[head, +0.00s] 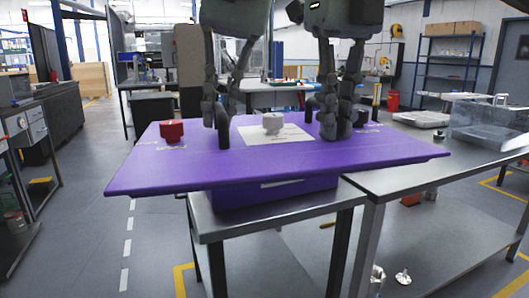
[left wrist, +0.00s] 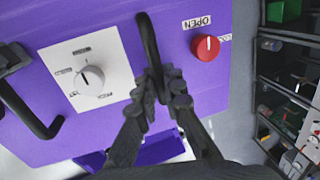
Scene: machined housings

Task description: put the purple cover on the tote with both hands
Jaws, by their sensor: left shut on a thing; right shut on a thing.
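The purple cover (head: 270,168) is a wide flat panel with a red knob (head: 172,131), a white plate with a grey knob (head: 272,123) and two black handles. My left gripper (head: 222,112) is shut on the left handle, which shows clearly in the left wrist view (left wrist: 149,45). My right gripper (head: 334,118) is shut at the other handle (left wrist: 32,112). The cover looks roughly level, above the purple tote (head: 270,192). The tote sits on a steel table, mostly hidden by the cover; whether they touch I cannot tell.
The steel table (head: 400,180) extends right and bears a clear bin (head: 485,122) and a pale tray (head: 421,118). A dark workbench (head: 50,115) stands at the left. A shelf rack (head: 449,68) is at the back. The floor at the left is open.

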